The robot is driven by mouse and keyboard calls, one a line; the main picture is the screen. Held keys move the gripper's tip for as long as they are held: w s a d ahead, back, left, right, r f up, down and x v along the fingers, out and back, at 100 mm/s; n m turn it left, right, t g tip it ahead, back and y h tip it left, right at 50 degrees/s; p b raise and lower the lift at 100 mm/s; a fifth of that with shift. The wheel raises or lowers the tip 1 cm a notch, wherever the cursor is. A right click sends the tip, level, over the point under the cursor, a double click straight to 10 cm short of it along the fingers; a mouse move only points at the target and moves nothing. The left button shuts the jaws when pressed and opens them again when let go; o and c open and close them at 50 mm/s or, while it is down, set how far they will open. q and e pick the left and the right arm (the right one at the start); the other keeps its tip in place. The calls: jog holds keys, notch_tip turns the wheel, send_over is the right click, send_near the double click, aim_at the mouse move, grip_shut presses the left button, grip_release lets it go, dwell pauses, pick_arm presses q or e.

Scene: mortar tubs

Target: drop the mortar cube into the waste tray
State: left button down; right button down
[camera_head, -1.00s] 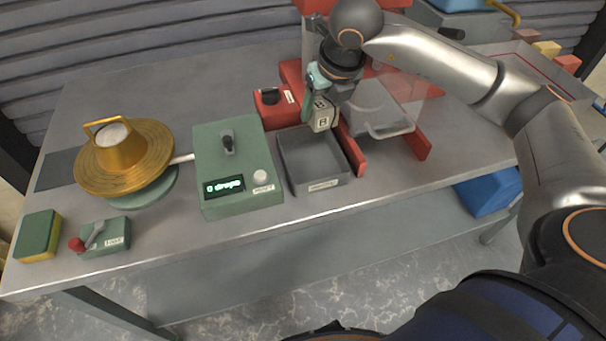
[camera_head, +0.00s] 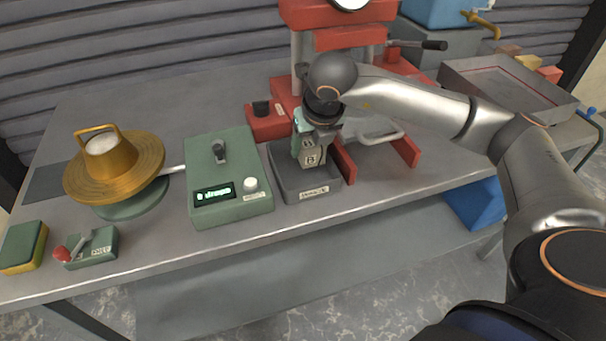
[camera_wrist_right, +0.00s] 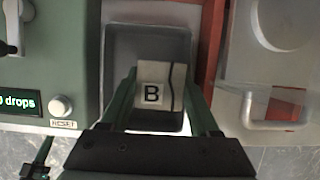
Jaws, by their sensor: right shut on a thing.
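The mortar cube (camera_head: 313,157) is pale grey with a black B and, in the right wrist view (camera_wrist_right: 152,95), a dark crack line beside the letter. My right gripper (camera_head: 308,136) is shut on it; in the right wrist view green fingers (camera_wrist_right: 163,92) flank the cube. The waste tray (camera_head: 290,190) is a dark grey open box with a front label. It also shows in the right wrist view (camera_wrist_right: 148,42). The cube is over the tray's opening; I cannot tell whether its bottom is below the rim. My left gripper is not in view.
A green control box (camera_head: 228,178) stands close left of the tray. The red press (camera_head: 345,160) is close on its right, and a red box (camera_head: 266,122) is behind. A brass flow table (camera_head: 115,170) stands farther left. The tabletop in front is a narrow clear strip.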

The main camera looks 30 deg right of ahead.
jog(key=shift+f, duration=0.45)
jog(key=shift+c, duration=1.8)
grip_release()
jog(key=shift+o, duration=1.4)
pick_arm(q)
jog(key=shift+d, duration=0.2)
pick_arm(e)
jog(key=shift+o, duration=0.2)
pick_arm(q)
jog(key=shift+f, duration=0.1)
pick_arm(e)
jog(key=shift+d, duration=0.15)
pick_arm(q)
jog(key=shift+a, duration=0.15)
pick_arm(e)
jog(key=v, duration=1.2)
jog(key=shift+s+a+r, duration=0.15)
jog(key=shift+a+r, duration=0.05)
jog(key=shift+a, duration=0.15)
